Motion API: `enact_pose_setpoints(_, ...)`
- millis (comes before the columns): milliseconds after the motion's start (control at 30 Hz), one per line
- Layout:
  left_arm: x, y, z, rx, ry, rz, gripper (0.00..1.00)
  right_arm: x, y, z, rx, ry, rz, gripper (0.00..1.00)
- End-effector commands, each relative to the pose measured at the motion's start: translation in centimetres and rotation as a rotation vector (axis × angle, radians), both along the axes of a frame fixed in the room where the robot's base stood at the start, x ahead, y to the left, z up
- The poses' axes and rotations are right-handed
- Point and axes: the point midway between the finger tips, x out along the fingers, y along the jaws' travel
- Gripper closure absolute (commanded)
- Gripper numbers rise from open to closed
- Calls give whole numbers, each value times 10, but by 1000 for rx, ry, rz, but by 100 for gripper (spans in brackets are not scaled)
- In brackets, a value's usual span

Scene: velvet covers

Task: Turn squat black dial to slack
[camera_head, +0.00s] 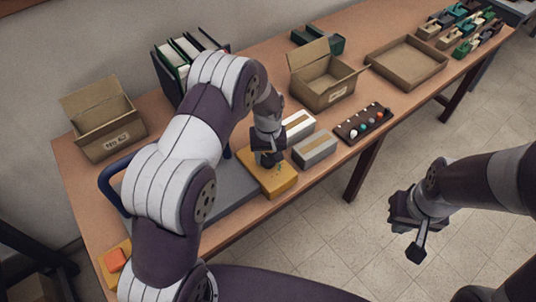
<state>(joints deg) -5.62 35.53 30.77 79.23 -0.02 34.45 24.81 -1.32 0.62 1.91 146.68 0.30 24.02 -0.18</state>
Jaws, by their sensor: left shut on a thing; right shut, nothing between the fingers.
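A yellow box (279,186) sits near the front edge of the workbench, with small green marks on its top. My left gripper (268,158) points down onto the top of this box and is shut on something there. The squat black dial is hidden by the dark fingers and I cannot make it out separately, nor read its setting. My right gripper (408,222) is shut and empty, out over the floor to the right of the bench.
A grey slab (237,190) with a blue handle (112,182) lies left of the yellow box. Grey-white boxes (315,150) and a dark board of coloured balls (350,131) stand right of it. Cardboard boxes (108,132) (325,88) and a shallow tray (407,64) stand further back.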

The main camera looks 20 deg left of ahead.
Motion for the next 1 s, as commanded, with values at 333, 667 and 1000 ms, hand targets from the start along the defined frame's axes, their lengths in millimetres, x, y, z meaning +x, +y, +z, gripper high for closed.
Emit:
enact_pose_setpoints(333,0,0,0,0,0,1,24,0,0,0,0,0,0,100)
enact_pose_setpoints(667,1,0,54,-1,-7,1,24,0,0,-10,0,0,0,100)
enact_pose_setpoints(1000,0,0,122,-1,-1,1,24,0,0,-17,0,0,0,100)
